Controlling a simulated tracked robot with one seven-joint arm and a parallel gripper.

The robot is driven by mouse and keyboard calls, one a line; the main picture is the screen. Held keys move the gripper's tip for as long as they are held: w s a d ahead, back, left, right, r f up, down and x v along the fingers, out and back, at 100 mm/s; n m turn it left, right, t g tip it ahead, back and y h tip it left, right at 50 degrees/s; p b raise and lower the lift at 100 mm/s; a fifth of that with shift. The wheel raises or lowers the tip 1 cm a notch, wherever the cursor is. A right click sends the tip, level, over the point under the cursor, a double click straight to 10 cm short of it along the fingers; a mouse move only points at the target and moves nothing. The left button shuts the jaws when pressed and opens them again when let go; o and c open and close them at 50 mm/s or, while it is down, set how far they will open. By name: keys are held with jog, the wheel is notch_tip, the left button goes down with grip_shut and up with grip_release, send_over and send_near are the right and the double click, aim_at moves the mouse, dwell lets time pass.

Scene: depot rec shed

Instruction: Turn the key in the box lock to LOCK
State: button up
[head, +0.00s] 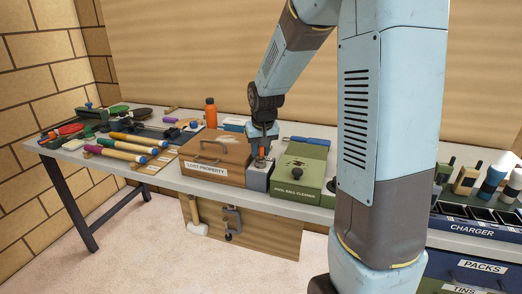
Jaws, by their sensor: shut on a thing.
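A small grey lock box (257,181) stands on the bench, at the right side of the brown box labelled LOST PROPERTY (215,152). My gripper (262,151) points down over the top of the grey box. It is shut on a small orange-red piece (261,154), which looks like the head of the key. The rest of the key and any LOCK marking are too small or hidden to make out, so I cannot tell which way the key is turned.
A green pool ball cleaner (297,195) stands close on the right. An orange bottle (211,113) is behind the brown box. Bats and coloured-handled tools (127,143) fill the bench's left. A charger rack (470,228) is at the right.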

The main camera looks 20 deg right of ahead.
jog(key=shift+a+n+y, duration=0.1)
jog(key=shift+n+y, duration=0.4)
jog(key=shift+n, duration=1.2)
jog(key=n+y, duration=0.1)
jog(key=n, duration=0.2)
jog(key=shift+n+g, duration=0.3)
jog(key=shift+a+n, duration=0.1)
jog(key=shift+n, duration=0.6)
jog(key=n+g+y, duration=0.1)
jog(key=n, duration=0.4)
jog(key=shift+s, duration=0.1)
